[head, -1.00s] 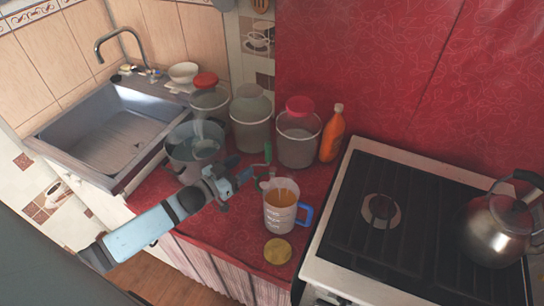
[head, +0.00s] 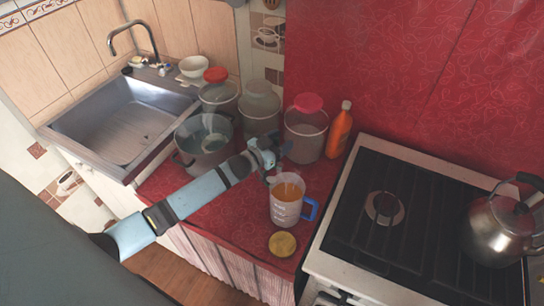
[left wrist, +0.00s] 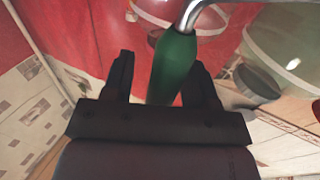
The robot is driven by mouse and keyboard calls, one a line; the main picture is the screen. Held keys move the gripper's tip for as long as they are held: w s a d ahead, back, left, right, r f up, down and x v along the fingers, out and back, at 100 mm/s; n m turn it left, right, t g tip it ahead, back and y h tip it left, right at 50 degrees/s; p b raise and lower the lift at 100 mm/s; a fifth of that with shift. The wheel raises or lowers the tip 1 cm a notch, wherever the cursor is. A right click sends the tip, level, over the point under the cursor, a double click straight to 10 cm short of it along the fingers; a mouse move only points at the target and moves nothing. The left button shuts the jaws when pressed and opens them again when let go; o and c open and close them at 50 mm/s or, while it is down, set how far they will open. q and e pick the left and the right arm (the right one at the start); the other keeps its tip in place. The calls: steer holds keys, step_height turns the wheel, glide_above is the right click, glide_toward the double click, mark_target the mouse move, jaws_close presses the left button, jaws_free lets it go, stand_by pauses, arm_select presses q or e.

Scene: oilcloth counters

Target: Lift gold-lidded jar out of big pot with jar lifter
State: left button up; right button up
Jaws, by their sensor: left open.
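The big pot (head: 183,158) stands on the red counter beside the sink, with steam over it and a pale round shape inside; I cannot make out a gold lid there. My left gripper (head: 276,149) is to the right of the pot, above the counter. In the left wrist view my left gripper (left wrist: 161,62) is open, and the jar lifter's green handle (left wrist: 178,62) lies between its fingers, not clearly gripped. The lifter's metal wire (left wrist: 197,10) runs from the handle's end. In the head view the gripper mostly hides the lifter. My right gripper is not in view.
A measuring jug (head: 285,205) with amber liquid and a gold disc (head: 283,244) are at the counter's front. Behind stand clear containers, one pink-lidded (head: 305,135), and an orange bottle (head: 340,130). The stove (head: 350,215) with a kettle (head: 497,220) is right, the sink (head: 125,125) left.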

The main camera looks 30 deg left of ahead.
arm_select(q)
jaws_close()
stand_by(0.3)
